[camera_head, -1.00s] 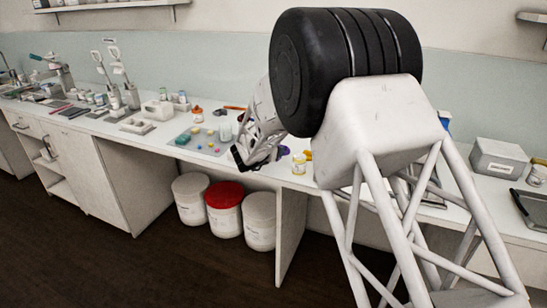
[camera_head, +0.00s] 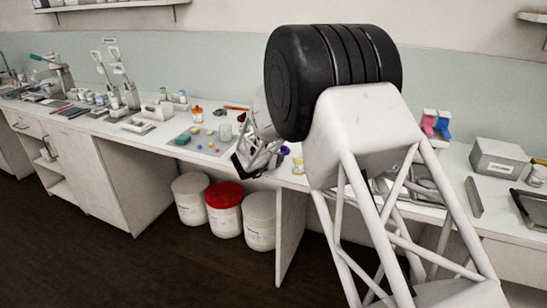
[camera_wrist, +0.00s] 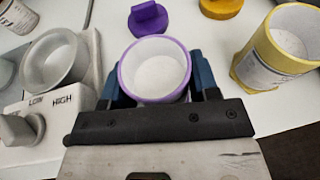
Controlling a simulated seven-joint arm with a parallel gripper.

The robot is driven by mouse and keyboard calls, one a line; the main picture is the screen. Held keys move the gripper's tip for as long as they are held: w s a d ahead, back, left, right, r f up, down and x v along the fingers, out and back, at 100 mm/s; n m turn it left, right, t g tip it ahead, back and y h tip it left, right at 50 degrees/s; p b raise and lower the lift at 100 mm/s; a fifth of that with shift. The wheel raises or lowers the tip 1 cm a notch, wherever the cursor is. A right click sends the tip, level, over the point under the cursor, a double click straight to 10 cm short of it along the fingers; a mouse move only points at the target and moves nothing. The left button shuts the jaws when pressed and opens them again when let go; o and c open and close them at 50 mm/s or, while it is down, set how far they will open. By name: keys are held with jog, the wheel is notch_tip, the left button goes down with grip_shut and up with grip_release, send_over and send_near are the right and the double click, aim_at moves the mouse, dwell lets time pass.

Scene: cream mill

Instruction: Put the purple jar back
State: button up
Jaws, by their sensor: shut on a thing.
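The purple jar (camera_wrist: 155,70) has a purple rim and white contents. In the wrist view my gripper (camera_wrist: 155,88) is shut on it, with a blue finger on each side, and the jar looks upright. Whether its base touches the bench is hidden. A purple lid (camera_wrist: 149,17) with a raised grip lies just beyond it, apart from the jar; it also shows in the head view (camera_head: 284,150). In the head view my gripper (camera_head: 242,165) is low over the front edge of the bench, and the jar in it cannot be made out.
A yellow jar (camera_wrist: 280,45) stands to the right, with a yellow lid (camera_wrist: 220,6) behind. To the left is a unit with a LOW/HIGH dial (camera_wrist: 18,128) and a metal bowl (camera_wrist: 54,62). A mat (camera_head: 205,143) with small coloured items lies left of my gripper.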

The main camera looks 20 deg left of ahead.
jog(key=shift+f, duration=0.15)
jog(key=o, duration=1)
jog(key=shift+v, duration=6.1)
jog(key=shift+w, duration=0.1)
